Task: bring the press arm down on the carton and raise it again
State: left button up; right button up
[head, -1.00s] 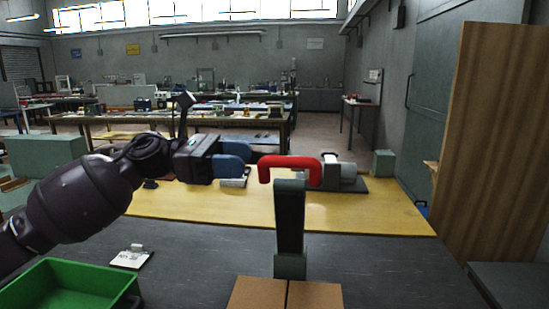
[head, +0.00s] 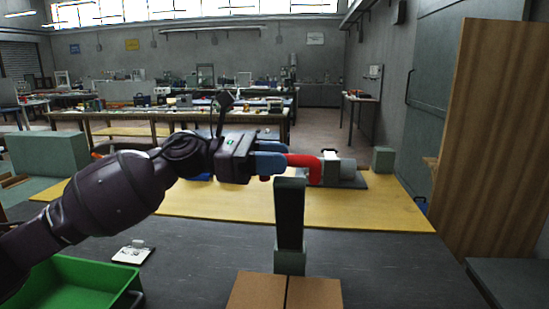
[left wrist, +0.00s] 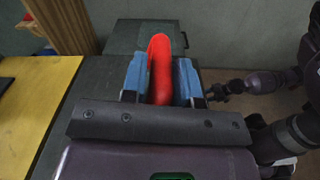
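The press arm (head: 290,212) is a dark grey bar, seen nearly end-on and raised above the brown carton (head: 257,291) at the bottom edge. Its red handle (head: 301,161) sticks out to the left at the top. My left gripper (head: 283,156) is at the handle's left end, its blue fingers apart. In the left wrist view the red handle (left wrist: 160,72) stands between the two fingers (left wrist: 160,85), with little room on either side; a firm grip does not show. My right gripper (left wrist: 217,92) seems to show small and dark in that view; its fingers are unclear.
A green bin (head: 78,285) and a clipboard (head: 133,253) lie at the left on the dark table. A grey machine (head: 340,172) stands behind the handle on the yellow mat (head: 390,212). A tall wooden panel (head: 497,140) stands at the right.

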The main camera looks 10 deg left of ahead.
pick_arm(q)
grip_shut()
jog(key=shift+s, duration=0.1)
jog(key=shift+s+f, duration=0.15)
jog(key=shift+s, duration=0.1)
jog(key=s+f+m+b, duration=0.3)
jog(key=s+f+m, duration=0.2)
jog(key=s+f, duration=0.6)
jog(key=shift+s+m+b, duration=0.3)
jog(key=shift+s+b, duration=0.1)
jog(key=shift+s, duration=0.9)
